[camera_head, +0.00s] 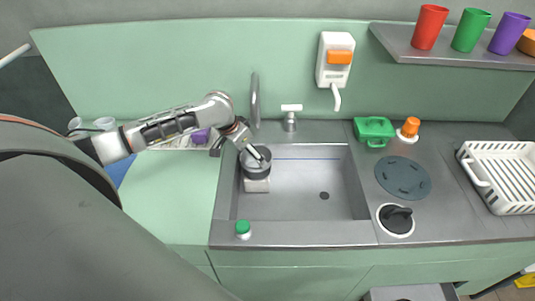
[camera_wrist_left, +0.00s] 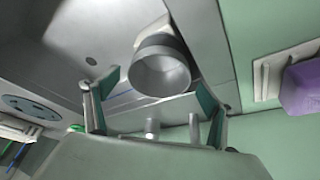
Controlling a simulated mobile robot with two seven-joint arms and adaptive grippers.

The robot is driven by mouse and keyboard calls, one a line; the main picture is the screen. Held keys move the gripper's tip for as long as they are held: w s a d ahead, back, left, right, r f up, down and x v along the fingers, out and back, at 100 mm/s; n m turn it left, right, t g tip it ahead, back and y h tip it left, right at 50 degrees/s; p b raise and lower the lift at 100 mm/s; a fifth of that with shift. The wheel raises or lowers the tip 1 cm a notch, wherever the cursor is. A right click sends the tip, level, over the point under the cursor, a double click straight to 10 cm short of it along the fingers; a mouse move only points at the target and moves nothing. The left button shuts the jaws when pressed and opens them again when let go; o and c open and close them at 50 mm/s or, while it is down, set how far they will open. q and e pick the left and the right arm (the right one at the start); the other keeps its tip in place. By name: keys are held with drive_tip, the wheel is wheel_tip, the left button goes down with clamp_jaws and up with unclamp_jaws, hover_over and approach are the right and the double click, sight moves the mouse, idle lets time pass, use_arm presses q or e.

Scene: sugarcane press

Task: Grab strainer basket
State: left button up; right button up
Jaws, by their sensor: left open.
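A round grey metal cup, which looks like the strainer basket (camera_head: 257,171), is in the left part of the sink, beside or on a pale block (camera_head: 257,186). In the left wrist view the cup (camera_wrist_left: 160,72) shows its open, hollow mouth. My left gripper (camera_head: 256,153) is right over the cup, its fingers spread. In the left wrist view the gripper (camera_wrist_left: 157,92) has one finger on each side of the picture, with the cup beyond and between them. I cannot tell if the fingers touch it. My right gripper is not in view.
The sink (camera_head: 310,200) is otherwise empty around its drain. A tap (camera_head: 255,100) stands behind it, and a green-capped jar (camera_head: 243,229) is on the front rim. A green container (camera_head: 374,131), an orange-topped bottle (camera_head: 409,129) and a white rack (camera_head: 500,175) stand to the right.

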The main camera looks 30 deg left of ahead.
sight(256, 164)
use_arm(q)
drive_tip(key=x, duration=0.2)
drive_tip(key=shift+w+f, duration=0.15)
drive_tip(key=shift+f, duration=0.1)
drive_tip(key=shift+x, duration=2.55)
drive_tip(key=shift+w, duration=0.15)
drive_tip(key=c, duration=1.1)
drive_tip(key=shift+o, duration=0.2)
drive_tip(key=shift+r, duration=0.15)
